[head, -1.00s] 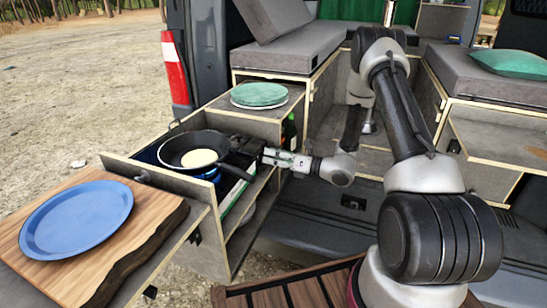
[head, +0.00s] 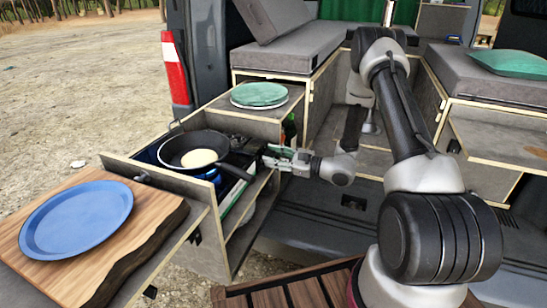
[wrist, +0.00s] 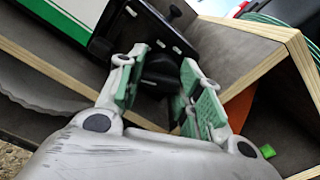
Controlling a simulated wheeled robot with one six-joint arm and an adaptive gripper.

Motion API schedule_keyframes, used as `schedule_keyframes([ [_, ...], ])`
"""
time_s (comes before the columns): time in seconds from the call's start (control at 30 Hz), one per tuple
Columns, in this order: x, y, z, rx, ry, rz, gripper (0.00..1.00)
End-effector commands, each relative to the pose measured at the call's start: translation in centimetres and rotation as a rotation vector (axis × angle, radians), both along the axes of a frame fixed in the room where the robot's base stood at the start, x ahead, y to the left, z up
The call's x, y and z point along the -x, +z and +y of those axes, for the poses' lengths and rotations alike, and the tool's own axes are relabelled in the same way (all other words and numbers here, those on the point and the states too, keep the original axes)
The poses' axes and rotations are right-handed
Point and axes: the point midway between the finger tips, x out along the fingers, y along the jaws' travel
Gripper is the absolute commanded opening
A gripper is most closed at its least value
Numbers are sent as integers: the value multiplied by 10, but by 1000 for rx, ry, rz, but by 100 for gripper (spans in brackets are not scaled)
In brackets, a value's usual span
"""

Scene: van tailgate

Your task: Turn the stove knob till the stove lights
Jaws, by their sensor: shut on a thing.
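The stove (head: 238,163) sits in the pull-out drawer at the van's rear, and its dark front edge (wrist: 118,30) shows in the wrist view. The black stove knob (wrist: 161,70) is between my fingers there. My gripper (head: 268,158) reaches the stove's right side, and in the wrist view (wrist: 162,88) its green-padded fingers are shut on the knob, which they partly hide. A black pan (head: 183,142) with a pale round pancake (head: 199,158) stands on the stove. Blue shows under the pan; I cannot tell whether it is flame.
A blue plate (head: 76,218) lies on a wooden board (head: 150,228) at the front left. Green plates (head: 259,94) are stacked on the cabinet behind the stove. Wooden panel edges (wrist: 235,75) lie close to my fingers.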

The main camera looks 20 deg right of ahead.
Motion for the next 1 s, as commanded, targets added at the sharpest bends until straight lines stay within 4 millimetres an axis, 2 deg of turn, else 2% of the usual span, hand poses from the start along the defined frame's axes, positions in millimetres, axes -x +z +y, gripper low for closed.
schedule_keyframes([
  [0.3,0,-1,0,80,-1,-106,12],
  [0.87,0,-1,0,98,0,-130,12],
  [0.9,0,-1,0,98,0,-130,39],
  [0.93,0,-1,0,98,0,-130,44],
  [1.0,0,-1,0,98,0,-130,44],
])
